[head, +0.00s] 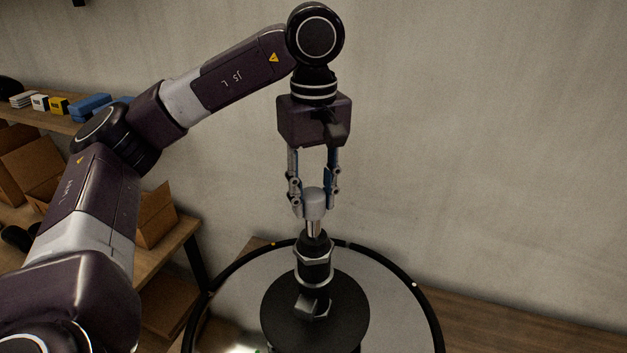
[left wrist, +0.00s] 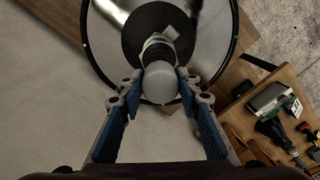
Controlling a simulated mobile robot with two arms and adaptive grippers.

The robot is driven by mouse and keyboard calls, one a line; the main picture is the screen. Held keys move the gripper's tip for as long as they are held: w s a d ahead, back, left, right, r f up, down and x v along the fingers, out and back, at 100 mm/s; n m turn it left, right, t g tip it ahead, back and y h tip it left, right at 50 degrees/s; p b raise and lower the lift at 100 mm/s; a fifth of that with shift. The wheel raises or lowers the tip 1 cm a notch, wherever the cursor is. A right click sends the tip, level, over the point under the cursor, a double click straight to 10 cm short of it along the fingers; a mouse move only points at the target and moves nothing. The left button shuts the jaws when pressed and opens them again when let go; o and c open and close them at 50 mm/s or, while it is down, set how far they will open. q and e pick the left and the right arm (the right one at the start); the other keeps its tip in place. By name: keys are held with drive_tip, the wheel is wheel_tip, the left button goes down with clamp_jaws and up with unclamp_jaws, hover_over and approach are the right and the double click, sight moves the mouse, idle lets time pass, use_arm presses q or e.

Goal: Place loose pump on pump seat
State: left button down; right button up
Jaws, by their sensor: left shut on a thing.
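My left gripper (head: 314,200) points straight down and is shut on the grey rounded top of the pump (head: 315,205). Below that top the pump has a short chrome rod, then a black body with a metal nut. It stands upright above the middle of a dark round base (head: 281,322), which I take for the pump seat. I cannot tell whether the pump's lower end touches it. In the left wrist view the grey top (left wrist: 160,84) sits between the two fingertips and hides most of the pump below. My right gripper is in neither view.
A round grey plate with a black rim (head: 428,287) surrounds the base. Wooden shelves at the left hold cardboard boxes (head: 154,216) and small blue packs (head: 89,105). A bare wall stands behind. In the left wrist view a wooden shelf with tools (left wrist: 275,128) lies at right.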

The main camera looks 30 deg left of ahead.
sight(313, 236)
use_arm(q)
wheel_tip(313, 236, down, 2)
drive_tip(key=shift+w+f, duration=0.1)
drive_tip(key=shift+f+p, duration=0.8)
drive_tip(key=shift+f, duration=2.1)
drive_tip(key=shift+d+f, duration=0.1)
drive_tip(key=c, duration=1.4)
unclamp_jaws()
drive_tip(key=shift+s+f, duration=0.25)
drive_tip(key=shift+f, duration=0.05)
drive_tip(key=shift+r, duration=0.1)
